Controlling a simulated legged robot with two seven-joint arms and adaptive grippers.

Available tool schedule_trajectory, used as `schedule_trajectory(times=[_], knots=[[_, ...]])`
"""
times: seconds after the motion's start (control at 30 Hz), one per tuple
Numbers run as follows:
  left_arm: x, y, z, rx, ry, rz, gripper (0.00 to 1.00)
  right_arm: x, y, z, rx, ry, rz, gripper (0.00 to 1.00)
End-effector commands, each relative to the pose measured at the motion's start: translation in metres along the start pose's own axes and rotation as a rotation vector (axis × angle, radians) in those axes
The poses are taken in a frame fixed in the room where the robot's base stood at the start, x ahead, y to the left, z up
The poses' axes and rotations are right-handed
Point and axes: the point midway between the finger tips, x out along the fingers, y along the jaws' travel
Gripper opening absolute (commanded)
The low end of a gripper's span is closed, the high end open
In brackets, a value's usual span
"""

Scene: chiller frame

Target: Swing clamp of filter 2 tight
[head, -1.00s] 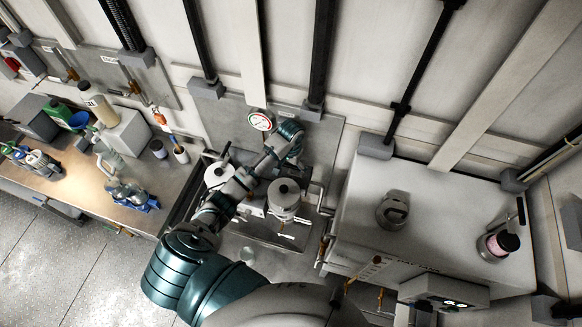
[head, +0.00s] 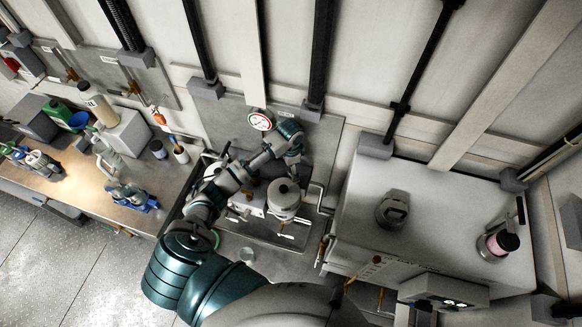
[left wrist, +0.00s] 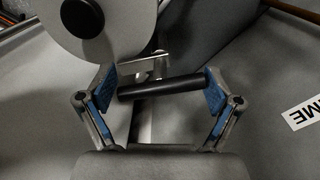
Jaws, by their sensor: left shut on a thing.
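Two pale round filter housings with black top knobs stand on the bench against the back wall; the right one (head: 285,197) is in clear view, and my arm largely covers the left one. I cannot read which is filter 2. In the left wrist view a round pale housing (left wrist: 112,22) with a black knob fills the upper left. Beside it is a swing clamp with a metal link and a black bar handle (left wrist: 160,87). My left gripper (left wrist: 164,86) is shut on this handle, with blue pads at its two ends. In the head view its fingertips are hidden.
A pressure gauge (head: 260,121) is on the wall panel behind my wrist. A large grey cabinet (head: 440,225) stands to the right. A bench (head: 95,185) with bottles and tools is at the left. A pipe rail is close right of the right housing.

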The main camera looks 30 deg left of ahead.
Motion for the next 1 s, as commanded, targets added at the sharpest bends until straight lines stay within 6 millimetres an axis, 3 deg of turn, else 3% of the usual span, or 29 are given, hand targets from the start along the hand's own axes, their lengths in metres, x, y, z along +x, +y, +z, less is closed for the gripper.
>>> schedule_trajectory(times=[0.6, 1.0], knots=[[0.0005, -0.0016, 0.0016, 0.574, -0.005, -0.002, 0.56, 0.0001, 0.0004, 0.0001, 0.0, 0.0, 0.0, 0.46], [0.0003, -0.0017, 0.0011, 0.826, -0.003, -0.002, 0.56, 0.0001, 0.0008, 0.0003, -0.001, 0.0, 0.001, 0.46]])
